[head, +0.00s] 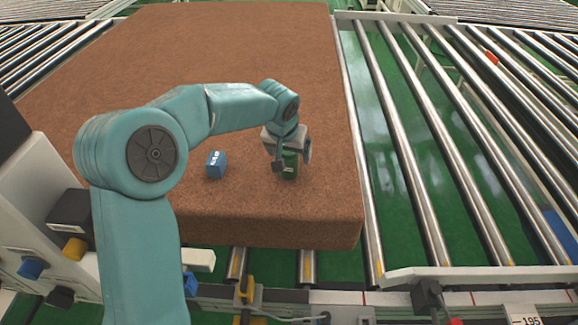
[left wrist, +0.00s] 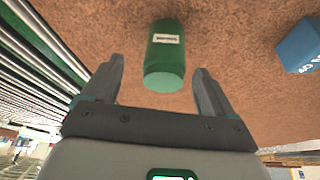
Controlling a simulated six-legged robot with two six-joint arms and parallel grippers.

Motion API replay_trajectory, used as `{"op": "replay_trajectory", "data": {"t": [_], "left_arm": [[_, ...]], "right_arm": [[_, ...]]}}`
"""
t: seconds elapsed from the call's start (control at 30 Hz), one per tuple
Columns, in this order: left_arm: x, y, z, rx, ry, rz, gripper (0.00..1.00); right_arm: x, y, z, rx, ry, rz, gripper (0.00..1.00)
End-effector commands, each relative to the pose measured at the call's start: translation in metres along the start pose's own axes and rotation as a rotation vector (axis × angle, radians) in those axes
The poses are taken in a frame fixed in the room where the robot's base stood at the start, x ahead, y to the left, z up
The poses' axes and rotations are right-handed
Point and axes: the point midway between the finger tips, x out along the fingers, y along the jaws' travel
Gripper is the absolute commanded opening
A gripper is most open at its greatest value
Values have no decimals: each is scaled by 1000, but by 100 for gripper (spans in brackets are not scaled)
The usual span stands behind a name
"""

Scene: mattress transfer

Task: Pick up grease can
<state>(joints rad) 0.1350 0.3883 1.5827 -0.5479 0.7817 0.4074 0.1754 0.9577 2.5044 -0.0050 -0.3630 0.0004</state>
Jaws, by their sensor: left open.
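A green can with a pale label, the grease can (head: 290,166), stands on the brown mattress (head: 200,60) near its front right corner. It also shows in the left wrist view (left wrist: 165,62), ahead of and between the jaws. My left gripper (head: 290,160) is at the can from above in the head view and hides part of it. In the left wrist view my left gripper (left wrist: 160,78) has its two fingers spread apart, with nothing held. I cannot tell how close the fingers are to the can's sides. My right gripper is in neither view.
A blue box-like item (head: 215,165) stands on the mattress left of the can; it also shows at the right of the left wrist view (left wrist: 300,45). A roller conveyor (head: 410,150) runs along the mattress's right side. The mattress behind the can is clear.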

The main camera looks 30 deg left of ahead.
Motion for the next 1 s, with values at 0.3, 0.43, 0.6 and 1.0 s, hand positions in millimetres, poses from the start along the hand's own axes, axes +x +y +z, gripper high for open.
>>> {"op": "replay_trajectory", "data": {"t": [0.3,0.43,0.6,1.0], "left_arm": [[34,-8,-4,-2,-3,-1,87],[53,-8,-5,0,0,1,87],[54,-8,-6,0,1,1,87],[54,-8,-6,0,1,1,21]], "right_arm": [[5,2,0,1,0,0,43],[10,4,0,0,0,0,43],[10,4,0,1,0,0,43],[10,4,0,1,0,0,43]]}}
